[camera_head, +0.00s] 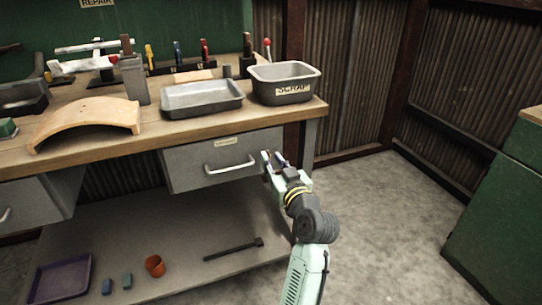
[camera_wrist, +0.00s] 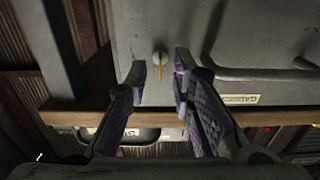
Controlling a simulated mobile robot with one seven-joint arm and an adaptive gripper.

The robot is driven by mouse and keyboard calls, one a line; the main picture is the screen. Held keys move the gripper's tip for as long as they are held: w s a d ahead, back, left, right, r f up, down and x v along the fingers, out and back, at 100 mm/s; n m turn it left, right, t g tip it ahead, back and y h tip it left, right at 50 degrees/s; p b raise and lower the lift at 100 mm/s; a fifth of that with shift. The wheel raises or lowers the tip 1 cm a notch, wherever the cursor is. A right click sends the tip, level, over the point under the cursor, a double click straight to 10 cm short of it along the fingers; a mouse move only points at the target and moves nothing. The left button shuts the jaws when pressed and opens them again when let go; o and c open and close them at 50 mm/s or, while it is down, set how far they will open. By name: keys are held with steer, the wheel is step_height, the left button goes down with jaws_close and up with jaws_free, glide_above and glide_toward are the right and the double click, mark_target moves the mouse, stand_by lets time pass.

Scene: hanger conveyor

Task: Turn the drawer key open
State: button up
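The grey drawer (camera_head: 190,168) with a pale pull handle (camera_head: 230,165) and a small label hangs under the bench top and looks shut. In the wrist view the drawer front (camera_wrist: 220,35) appears upside down. A thin brass-coloured key (camera_wrist: 160,63) stands in a round lock on it, edge-on to the camera. My gripper (camera_wrist: 160,72) is open, one purple-padded finger on each side of the key, with gaps visible on both sides. In the head view my gripper (camera_head: 274,162) is at the drawer's right end and the key cannot be made out.
The wooden bench top (camera_head: 180,133) overhangs the drawer closely. A SCRAP bin (camera_head: 285,95) and a grey tray (camera_head: 202,112) stand on it. A lower shelf (camera_head: 190,270) holds a dark hammer-like tool (camera_head: 233,250) and an orange pot (camera_head: 154,266). Open floor lies to the right.

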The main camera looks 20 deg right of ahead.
steer(key=shift+w, duration=0.85)
steer(key=shift+c, duration=0.2)
jaws_close()
